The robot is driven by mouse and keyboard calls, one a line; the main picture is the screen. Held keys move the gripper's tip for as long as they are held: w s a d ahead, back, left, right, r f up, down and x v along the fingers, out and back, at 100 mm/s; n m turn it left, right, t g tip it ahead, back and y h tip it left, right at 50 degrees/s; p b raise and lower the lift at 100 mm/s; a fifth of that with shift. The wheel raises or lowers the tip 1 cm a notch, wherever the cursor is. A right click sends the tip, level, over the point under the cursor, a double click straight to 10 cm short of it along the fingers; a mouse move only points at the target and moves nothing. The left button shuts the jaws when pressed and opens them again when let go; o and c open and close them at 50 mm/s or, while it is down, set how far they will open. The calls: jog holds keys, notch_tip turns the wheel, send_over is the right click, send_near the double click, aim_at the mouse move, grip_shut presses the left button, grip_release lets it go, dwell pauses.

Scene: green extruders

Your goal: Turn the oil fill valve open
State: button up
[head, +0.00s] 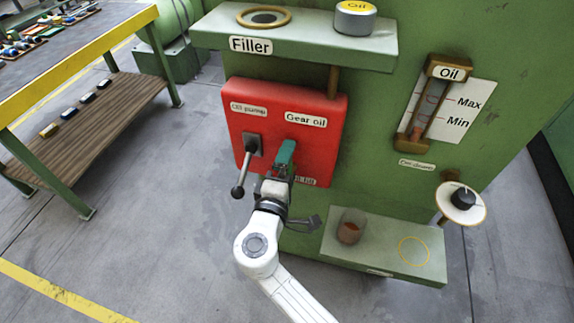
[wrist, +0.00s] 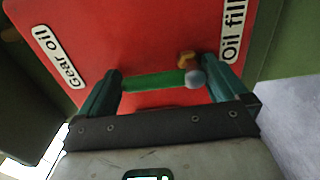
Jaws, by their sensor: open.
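The oil fill valve shows in the wrist view as a green lever (wrist: 155,81) with a round grey end and a small brass part (wrist: 187,59). It lies in front of the red panel, beside the "Oil fill" label (wrist: 234,32). My gripper (wrist: 163,70) is open, with one finger on each side of the lever. The grey end is close to the right finger; I cannot tell whether they touch. In the head view my gripper (head: 284,155) is at the lower part of the red panel (head: 310,110) and hides the valve and part of its label.
A black-knobbed lever (head: 243,172) on the panel stands close to the left of my gripper. A round black knob (head: 463,199) is farther right. A workbench (head: 75,65) is at left; floor between is clear.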

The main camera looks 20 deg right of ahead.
jog(key=b+v, duration=0.1)
jog(key=v, duration=1)
jog(key=shift+w+d, duration=0.1)
jog(key=s+d+f+m+g+y, duration=0.1)
jog(key=s+d+f+m+g, duration=0.2)
jog(key=d, duration=0.3)
jog(key=s+d+f+m+g+y+p, duration=0.1)
jog(key=s+d+f+m+g, duration=0.1)
jog(key=s+d+f+g, duration=0.3)
jog(key=s+d+f+m+g+y, duration=0.1)
jog(key=s+d+f+m+g, duration=0.15)
jog(key=d, duration=0.45)
jog(key=s+f+m+g+y, duration=0.1)
jog(key=s+m+y, duration=0.1)
jog(key=s, duration=0.5)
jog(key=s+f+m+g+y+p, duration=0.1)
jog(key=s+f+m+g+y, duration=0.1)
jog(key=s+y, duration=0.3)
jog(key=shift+s+a, duration=0.15)
jog(key=shift+s, duration=1)
